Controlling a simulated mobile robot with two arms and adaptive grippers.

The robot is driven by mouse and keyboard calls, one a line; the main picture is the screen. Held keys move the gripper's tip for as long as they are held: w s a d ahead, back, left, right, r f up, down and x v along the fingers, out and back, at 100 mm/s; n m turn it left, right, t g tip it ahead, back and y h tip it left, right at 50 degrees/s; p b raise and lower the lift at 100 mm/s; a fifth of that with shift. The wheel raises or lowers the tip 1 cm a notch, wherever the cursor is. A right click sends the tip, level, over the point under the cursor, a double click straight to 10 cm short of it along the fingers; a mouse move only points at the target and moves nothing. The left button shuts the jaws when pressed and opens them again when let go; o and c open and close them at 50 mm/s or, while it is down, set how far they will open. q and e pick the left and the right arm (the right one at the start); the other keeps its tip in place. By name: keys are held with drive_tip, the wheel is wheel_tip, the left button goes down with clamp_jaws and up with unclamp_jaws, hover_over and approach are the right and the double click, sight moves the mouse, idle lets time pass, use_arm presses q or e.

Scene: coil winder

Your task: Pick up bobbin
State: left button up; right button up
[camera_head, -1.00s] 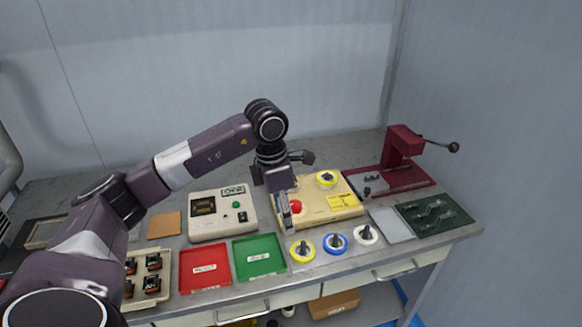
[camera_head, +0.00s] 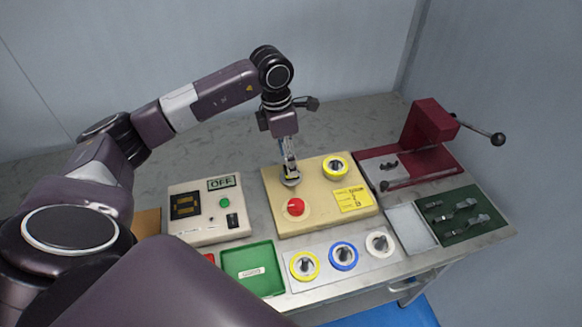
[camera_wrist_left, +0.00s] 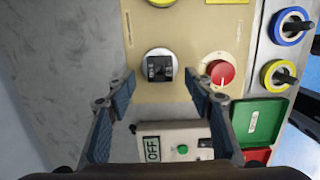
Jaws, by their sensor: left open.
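The dark bobbin (camera_wrist_left: 160,68) sits on a pale round holder (camera_wrist_left: 157,53) on the beige winder panel (camera_wrist_left: 198,35) in the left wrist view. My left gripper (camera_wrist_left: 160,84) is open, with one fingertip on each side below the bobbin in that view. The fingers look apart from it, and the jaws are empty. In the head view my left gripper (camera_head: 290,178) points down over the left part of the beige winder panel (camera_head: 325,222), and largely hides the bobbin there. My right gripper is not in view.
A red knob (camera_head: 295,207) and yellow spool (camera_head: 336,166) are on the panel. A control box reading OFF (camera_head: 209,208) stands left. In front are a green tray (camera_head: 252,268) and yellow, blue and white spools (camera_head: 343,256). A dark red lever press (camera_head: 425,140) stands right.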

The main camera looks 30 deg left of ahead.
use_arm(q)
drive_tip(key=f, duration=0.2)
drive_tip(key=f+p, duration=0.1)
drive_tip(key=shift+w+d+f, duration=0.2)
drive_tip(key=shift+f, duration=0.45)
drive_tip(key=shift+c, duration=1.6)
drive_tip(key=c, duration=0.9)
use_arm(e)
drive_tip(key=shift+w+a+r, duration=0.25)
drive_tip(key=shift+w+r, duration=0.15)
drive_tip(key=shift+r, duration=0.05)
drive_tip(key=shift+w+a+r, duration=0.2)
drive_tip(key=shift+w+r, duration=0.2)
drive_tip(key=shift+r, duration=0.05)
use_arm(q)
drive_tip(key=shift+r, duration=0.1)
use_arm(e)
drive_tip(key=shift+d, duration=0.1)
